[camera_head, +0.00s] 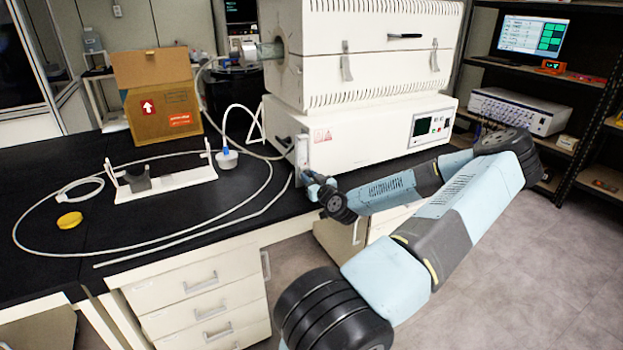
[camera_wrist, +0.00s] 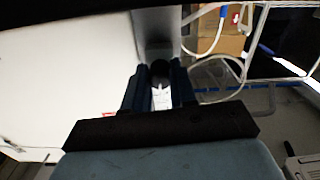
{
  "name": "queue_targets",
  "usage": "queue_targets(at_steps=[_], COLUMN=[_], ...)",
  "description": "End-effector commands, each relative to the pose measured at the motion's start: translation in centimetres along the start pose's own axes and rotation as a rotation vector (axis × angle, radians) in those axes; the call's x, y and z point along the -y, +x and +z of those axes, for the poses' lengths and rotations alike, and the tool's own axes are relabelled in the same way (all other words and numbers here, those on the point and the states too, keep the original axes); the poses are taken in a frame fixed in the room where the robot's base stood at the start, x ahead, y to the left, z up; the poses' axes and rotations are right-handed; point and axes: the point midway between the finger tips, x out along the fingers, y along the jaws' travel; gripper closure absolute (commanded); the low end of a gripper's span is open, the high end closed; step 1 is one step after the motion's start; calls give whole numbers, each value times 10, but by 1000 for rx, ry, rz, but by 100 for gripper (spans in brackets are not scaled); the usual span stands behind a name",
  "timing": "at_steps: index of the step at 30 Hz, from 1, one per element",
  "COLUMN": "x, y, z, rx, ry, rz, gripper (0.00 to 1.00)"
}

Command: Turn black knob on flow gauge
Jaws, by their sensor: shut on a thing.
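The flow gauge (camera_head: 301,154) is a narrow pale upright piece at the left front corner of the white furnace's base unit. My gripper (camera_head: 308,179) is at its lower end. In the wrist view, my gripper (camera_wrist: 158,84) has its two dark fingers on either side of the small, dark, round black knob (camera_wrist: 157,70) and is shut on it. The knob is partly hidden between the fingers, and its turn angle cannot be read. In the head view the gripper and wrist hide the knob.
The white furnace (camera_head: 370,75) stands on the black bench (camera_head: 120,215) behind my arm. A cardboard box (camera_head: 160,108), a white stand (camera_head: 165,182), a yellow lid (camera_head: 69,221) and a looped tube (camera_head: 150,245) are to the left. A shelf with a monitor (camera_head: 533,36) is right.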

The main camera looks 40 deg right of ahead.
Motion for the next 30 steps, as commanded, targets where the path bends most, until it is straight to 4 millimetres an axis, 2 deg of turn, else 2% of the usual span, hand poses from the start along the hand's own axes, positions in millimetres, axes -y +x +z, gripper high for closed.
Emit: queue_targets(at_steps=[30], x=[-4], y=[-1], z=[0], rx=[-5], ry=[926], rz=[6], gripper=[100])
